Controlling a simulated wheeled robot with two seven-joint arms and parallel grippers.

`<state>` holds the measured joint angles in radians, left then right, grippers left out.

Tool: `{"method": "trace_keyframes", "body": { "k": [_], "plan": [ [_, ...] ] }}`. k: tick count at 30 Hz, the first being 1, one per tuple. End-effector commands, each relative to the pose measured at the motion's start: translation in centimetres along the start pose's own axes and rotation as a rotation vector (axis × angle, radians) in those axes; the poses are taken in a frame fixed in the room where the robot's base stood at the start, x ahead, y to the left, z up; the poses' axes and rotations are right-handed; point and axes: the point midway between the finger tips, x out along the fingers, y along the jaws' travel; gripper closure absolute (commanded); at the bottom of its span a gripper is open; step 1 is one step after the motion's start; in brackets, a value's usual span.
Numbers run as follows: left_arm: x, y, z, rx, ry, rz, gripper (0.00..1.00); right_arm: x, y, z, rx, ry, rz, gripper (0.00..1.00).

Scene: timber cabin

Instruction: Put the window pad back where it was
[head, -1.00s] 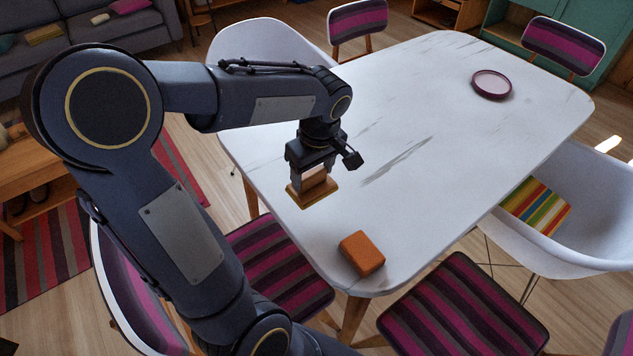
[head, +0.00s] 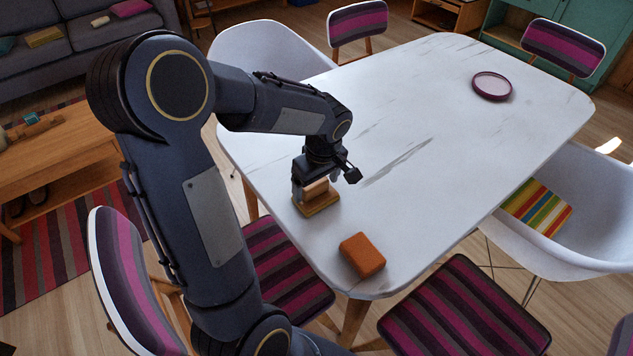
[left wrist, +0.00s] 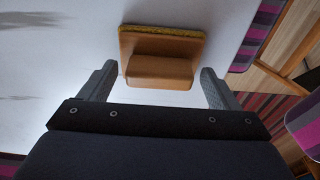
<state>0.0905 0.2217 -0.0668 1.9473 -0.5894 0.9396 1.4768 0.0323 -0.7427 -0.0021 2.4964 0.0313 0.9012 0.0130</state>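The window pad, a wooden block with a raised handle and a yellowish underside (head: 318,206), lies flat on the white table near its left edge. In the left wrist view the pad (left wrist: 160,47) shows just ahead of the fingers, its handle between them. My left gripper (head: 317,187) is over the pad. Its two fingers (left wrist: 158,85) are spread, with a gap on either side of the handle. My right gripper is not in view.
An orange block (head: 362,254) lies on the white table (head: 430,150) near the front corner. A round purple-rimmed dish (head: 492,86) is at the far right. Chairs stand around the table. The table's middle is clear.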

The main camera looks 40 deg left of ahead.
Motion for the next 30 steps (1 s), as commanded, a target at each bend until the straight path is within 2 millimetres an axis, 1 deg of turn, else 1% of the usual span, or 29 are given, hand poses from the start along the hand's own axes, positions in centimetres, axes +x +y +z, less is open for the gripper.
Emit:
{"method": "trace_keyframes", "body": {
  "k": [8,11,14,21,24,27,30],
  "plan": [
    [-0.1,0.0,0.0,0.000,0.001,0.001,0.15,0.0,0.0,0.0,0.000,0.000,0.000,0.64],
    [-0.8,0.1,-0.1,0.000,0.001,0.002,0.15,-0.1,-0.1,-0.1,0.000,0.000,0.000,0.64],
    [-2.2,0.1,-0.1,-0.001,0.002,0.005,0.15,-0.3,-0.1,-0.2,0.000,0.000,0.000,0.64],
    [-7.4,0.1,-0.1,-0.001,0.002,0.006,0.15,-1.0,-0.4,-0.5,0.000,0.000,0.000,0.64],
    [-9.3,0.1,-0.1,0.000,0.003,0.005,0.15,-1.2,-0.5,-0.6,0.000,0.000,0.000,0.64],
    [-10.8,0.1,0.0,0.000,0.002,0.004,0.15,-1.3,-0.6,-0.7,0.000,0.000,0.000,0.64],
    [-11.7,0.1,0.0,0.000,0.001,0.003,0.15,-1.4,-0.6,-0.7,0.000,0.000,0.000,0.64]
  ]
}}
